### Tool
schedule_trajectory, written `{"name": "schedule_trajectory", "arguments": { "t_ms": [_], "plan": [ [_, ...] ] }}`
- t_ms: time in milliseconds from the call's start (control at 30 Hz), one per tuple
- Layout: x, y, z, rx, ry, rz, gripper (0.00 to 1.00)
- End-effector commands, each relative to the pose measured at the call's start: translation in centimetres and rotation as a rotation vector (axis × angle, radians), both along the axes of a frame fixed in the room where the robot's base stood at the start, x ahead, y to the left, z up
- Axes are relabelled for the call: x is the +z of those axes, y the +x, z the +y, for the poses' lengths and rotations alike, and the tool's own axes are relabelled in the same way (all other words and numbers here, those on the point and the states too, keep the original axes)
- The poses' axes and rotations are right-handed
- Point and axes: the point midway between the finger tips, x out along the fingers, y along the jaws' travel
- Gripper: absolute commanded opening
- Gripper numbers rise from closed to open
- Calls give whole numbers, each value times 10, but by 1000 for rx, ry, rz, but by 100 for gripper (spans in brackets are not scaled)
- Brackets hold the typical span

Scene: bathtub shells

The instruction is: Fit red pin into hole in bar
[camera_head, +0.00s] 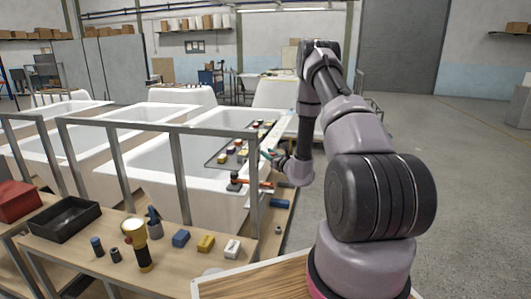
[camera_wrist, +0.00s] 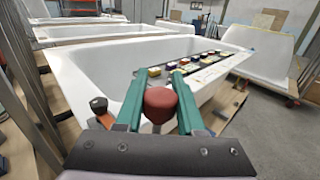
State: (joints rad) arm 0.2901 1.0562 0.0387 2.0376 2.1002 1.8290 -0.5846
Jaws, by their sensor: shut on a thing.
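My gripper (camera_wrist: 160,80) shows at the lower middle of the wrist view, its two green fingers on either side of a dark red, blunt-ended pin (camera_wrist: 160,105). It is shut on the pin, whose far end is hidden. In the head view my gripper (camera_head: 268,156) is small, beside the rim of the nearest tub, and the pin cannot be made out there. I cannot pick out the bar or its hole for certain. A long dark tray (camera_wrist: 205,60) with several coloured blocks lies ahead of the fingers; it also shows in the head view (camera_head: 213,163).
White bathtub shells (camera_head: 150,185) stand in a row behind a grey metal rail (camera_head: 155,127). Floor at right is clear.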

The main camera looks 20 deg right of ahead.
Motion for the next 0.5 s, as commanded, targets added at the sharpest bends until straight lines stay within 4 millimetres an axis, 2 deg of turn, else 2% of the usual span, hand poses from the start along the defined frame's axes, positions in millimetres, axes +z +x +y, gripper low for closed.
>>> {"name": "schedule_trajectory", "arguments": {
  "t_ms": [267, 500],
  "plan": [
    [-1, -1, 0, -1, 0, 1, 0],
    [-18, 0, 0, -1, 0, 2, 0]
  ]
}}
